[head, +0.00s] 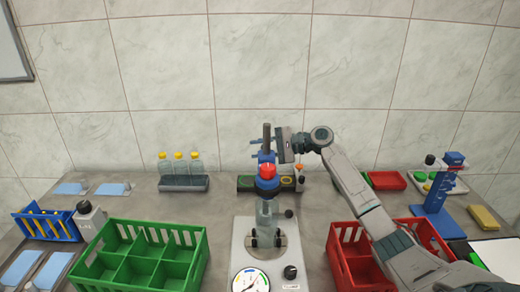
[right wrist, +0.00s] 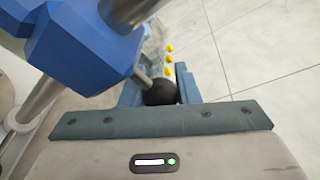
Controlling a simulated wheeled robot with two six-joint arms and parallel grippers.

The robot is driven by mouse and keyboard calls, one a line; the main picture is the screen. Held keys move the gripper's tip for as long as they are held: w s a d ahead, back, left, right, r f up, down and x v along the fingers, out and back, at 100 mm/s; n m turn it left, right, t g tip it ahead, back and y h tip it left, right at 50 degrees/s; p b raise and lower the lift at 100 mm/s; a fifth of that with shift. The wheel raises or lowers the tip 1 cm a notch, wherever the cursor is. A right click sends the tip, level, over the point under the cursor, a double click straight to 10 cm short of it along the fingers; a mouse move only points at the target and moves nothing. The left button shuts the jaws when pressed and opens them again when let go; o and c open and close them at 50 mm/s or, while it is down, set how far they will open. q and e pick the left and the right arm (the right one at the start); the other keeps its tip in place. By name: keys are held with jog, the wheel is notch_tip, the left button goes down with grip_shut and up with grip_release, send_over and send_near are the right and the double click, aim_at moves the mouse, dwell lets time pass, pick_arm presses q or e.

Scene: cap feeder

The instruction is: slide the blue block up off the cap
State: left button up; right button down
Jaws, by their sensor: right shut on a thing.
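The blue block (head: 267,183) is over the top of an upright clear bottle (head: 266,215) on the grey station, with a round red part (head: 267,170) on top. The cap under the block is hidden. In the right wrist view the blue block (right wrist: 85,45) is close, with metal rods through it and a black ball knob (right wrist: 160,93) on a short stem at its side. My right gripper (head: 284,146) is behind the red part; in the wrist view its fingers (right wrist: 163,95) are shut on the black knob. My left gripper is not in view.
A green crate (head: 192,262) stands left of the station (head: 240,240) and a red crate (head: 340,262) right of it, partly behind my right arm. A dial gauge (head: 250,281) is at the station's front. Yellow-capped bottles (head: 179,168) stand back left. A tiled wall closes the rear.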

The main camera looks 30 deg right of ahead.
pick_arm(q)
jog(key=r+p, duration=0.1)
jog(key=p, duration=0.1)
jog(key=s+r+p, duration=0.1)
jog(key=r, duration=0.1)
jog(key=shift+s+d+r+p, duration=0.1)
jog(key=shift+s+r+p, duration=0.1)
jog(key=shift+p, duration=0.2)
pick_arm(e)
notch_tip(320, 180, up, 5)
jog(key=shift+r, duration=0.15)
jog(key=c, duration=1.1)
grip_release()
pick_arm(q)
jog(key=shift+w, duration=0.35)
